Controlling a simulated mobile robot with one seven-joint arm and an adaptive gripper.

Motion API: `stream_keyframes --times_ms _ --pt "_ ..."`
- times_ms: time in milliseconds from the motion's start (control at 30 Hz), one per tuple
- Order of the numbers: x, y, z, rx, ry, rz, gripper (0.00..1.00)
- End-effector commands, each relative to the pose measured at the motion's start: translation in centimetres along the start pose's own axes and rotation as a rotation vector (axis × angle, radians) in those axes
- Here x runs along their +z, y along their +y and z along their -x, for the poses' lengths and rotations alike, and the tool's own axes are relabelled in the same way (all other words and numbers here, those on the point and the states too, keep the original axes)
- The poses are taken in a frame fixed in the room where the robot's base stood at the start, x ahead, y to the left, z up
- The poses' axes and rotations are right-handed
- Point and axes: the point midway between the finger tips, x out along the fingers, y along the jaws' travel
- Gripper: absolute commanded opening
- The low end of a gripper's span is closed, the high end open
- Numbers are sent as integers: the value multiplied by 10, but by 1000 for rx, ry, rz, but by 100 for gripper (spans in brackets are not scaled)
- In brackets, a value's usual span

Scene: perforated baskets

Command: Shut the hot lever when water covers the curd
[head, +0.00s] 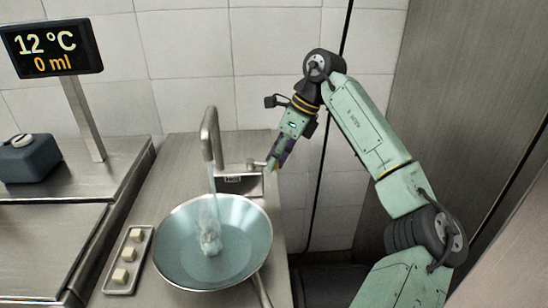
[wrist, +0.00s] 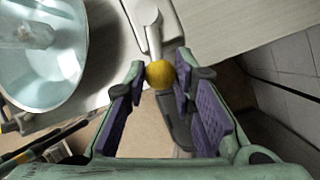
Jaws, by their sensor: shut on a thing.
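A wide metal bowl (head: 175,250) stands under the tap (head: 208,135), and a stream of water (head: 213,190) falls into it. A pale lump (head: 210,242) lies where the stream lands; I cannot tell surely whether it is curd or splash, or how deep the water is. My gripper (head: 273,165) is at the right of the tap base (head: 242,180). In the wrist view, my gripper (wrist: 160,70) is shut on a yellow knob (wrist: 160,75) at the end of a lever (wrist: 150,35). Whether this is the hot lever does not show.
A display (head: 52,48) reads 12 °C and 0 ml. A small tray (head: 123,286) with pale cubes lies left of the bowl. A grey-blue container (head: 28,160) stands on the left counter. A tiled wall is behind, and a metal panel (head: 460,100) stands at the right.

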Motion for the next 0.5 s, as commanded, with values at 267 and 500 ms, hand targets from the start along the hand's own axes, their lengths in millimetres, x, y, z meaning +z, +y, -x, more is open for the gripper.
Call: stream_keyframes --times_ms 267,500 --pt "5 -8 2 55 28 135 0" --pt "6 -11 1 76 38 187 0"
